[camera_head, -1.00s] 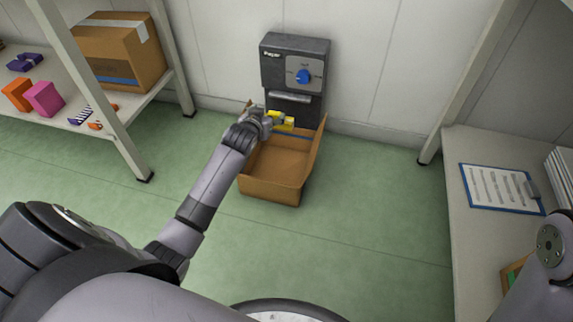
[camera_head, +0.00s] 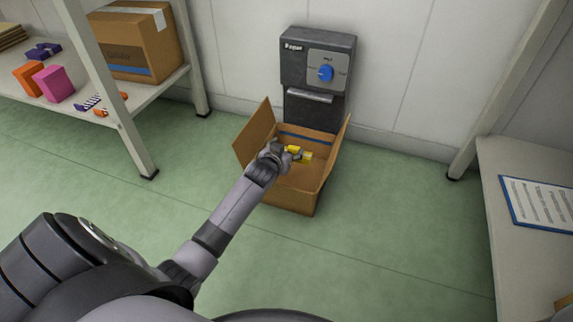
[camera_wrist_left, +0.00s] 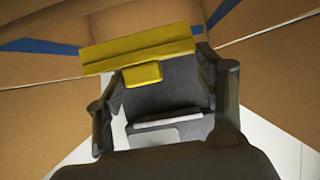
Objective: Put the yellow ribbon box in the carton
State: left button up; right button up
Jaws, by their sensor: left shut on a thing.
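The yellow ribbon box (camera_head: 306,158) is held in my left gripper (camera_head: 286,152), over the open carton (camera_head: 295,199). The carton stands on the green floor with its flaps spread, and its inside looks empty where it shows. In the left wrist view the yellow box (camera_wrist_left: 138,50) lies across the tips of my left gripper (camera_wrist_left: 165,78), with brown carton walls (camera_wrist_left: 50,110) around. The gripper's fingers partly cover the box. I cannot tell exactly how far the box is above the carton's bottom. My right gripper is out of view.
A dark dispenser (camera_head: 318,70) with a blue knob is on the wall behind the carton. A left shelf (camera_head: 70,110) bears a closed carton (camera_head: 135,45), an orange box (camera_head: 28,78), a pink box (camera_head: 54,84) and small items. A clipboard (camera_head: 540,203) lies on the right table. Floor around the carton is clear.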

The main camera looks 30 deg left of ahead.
pick_arm(q)
jog(key=shift+f+b, duration=1.5)
jog(key=shift+f, duration=1)
jog(key=shift+f, duration=0.1)
jog(key=o, duration=1.2)
jog(key=shift+f, duration=0.1)
